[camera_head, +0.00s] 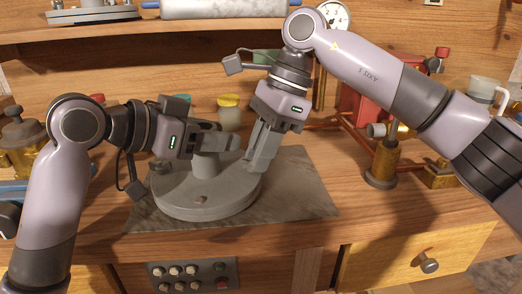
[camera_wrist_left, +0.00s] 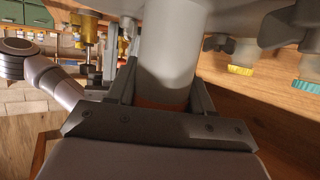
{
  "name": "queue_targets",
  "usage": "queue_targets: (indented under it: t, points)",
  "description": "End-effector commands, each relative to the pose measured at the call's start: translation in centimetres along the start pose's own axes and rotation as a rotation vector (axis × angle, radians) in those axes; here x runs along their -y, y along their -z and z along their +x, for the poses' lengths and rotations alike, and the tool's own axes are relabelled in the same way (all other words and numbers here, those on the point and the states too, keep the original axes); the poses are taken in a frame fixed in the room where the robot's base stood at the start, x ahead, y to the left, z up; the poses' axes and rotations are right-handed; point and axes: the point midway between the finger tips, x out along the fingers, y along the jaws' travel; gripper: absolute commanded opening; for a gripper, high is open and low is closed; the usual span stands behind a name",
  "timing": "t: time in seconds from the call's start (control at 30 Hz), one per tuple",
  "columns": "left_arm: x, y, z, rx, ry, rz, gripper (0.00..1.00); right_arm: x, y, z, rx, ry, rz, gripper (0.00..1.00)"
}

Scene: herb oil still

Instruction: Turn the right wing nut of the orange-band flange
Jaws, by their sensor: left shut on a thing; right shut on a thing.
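The flange is a round grey disc (camera_head: 205,205) with an upright grey neck (camera_head: 206,164) on the workbench. In the left wrist view the neck (camera_wrist_left: 172,50) stands between my left fingers, with a strip of its orange band (camera_wrist_left: 160,103) showing low down. My left gripper (camera_head: 222,143) is shut on this neck from the left. My right gripper (camera_head: 256,168) reaches down at the disc's right side, its fingers shut on the right wing nut, which they hide.
A grey stone slab (camera_head: 300,205) lies under the flange. Jars with yellow lids (camera_head: 229,100) stand behind. Brass and red apparatus (camera_head: 384,160) stands to the right. A button panel (camera_head: 190,276) and a drawer (camera_head: 385,262) are below the bench edge. The slab's right part is clear.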

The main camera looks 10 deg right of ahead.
Motion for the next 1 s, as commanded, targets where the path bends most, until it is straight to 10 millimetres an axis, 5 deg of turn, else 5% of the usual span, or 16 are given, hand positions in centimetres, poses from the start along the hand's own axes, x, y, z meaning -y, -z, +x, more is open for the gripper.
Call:
queue_targets:
  t: [0.43,1.0]
  points:
    - [-0.13,0.07,0.03,-0.001,-0.003,0.002,0.0,0.38,-0.26,0.05,0.001,-0.116,-0.285,0.0]
    - [-0.2,0.09,0.07,-0.002,-0.005,0.003,0.0,0.4,-0.44,0.1,0.004,-0.148,-0.368,0.0]
